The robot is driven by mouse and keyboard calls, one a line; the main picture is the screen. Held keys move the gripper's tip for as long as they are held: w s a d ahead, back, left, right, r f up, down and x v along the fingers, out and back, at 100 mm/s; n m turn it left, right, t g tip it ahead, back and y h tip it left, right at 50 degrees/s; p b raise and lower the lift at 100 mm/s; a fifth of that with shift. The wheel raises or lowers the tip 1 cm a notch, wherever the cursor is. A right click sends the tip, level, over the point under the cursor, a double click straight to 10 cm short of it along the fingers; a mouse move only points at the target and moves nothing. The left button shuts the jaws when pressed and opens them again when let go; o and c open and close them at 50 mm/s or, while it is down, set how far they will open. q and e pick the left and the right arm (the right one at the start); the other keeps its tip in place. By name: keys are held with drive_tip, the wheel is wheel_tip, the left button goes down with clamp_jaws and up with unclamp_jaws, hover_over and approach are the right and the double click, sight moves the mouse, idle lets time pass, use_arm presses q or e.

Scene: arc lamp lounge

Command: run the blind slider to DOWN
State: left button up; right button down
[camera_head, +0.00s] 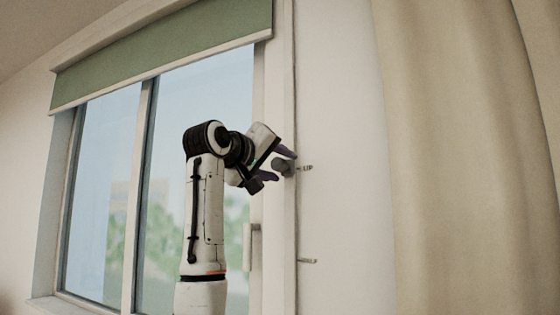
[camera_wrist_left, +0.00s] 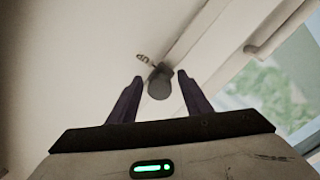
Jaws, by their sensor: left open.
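The blind slider is a dark grey knob (camera_head: 283,167) on a vertical track beside the window frame, level with the UP mark (camera_head: 307,168). A lower mark (camera_head: 307,261) sits further down the wall; its lettering is too small to read. The green blind (camera_head: 165,55) is rolled high, over the top of the window. My left gripper (camera_head: 276,163) is at the knob with its jaws open. In the left wrist view the knob (camera_wrist_left: 160,84) lies between and just beyond the two dark fingertips, with gaps on both sides. My right gripper is not in view.
A beige curtain (camera_head: 450,150) hangs to the right of the track. The window handle (camera_head: 251,246) projects from the frame lower left of the knob. The wall along the track below the knob looks clear.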

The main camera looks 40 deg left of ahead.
use_arm(q)
drive_tip(key=shift+w, duration=0.3)
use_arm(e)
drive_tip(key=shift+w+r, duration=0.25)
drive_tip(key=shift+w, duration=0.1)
use_arm(q)
drive_tip(key=shift+c, duration=0.3)
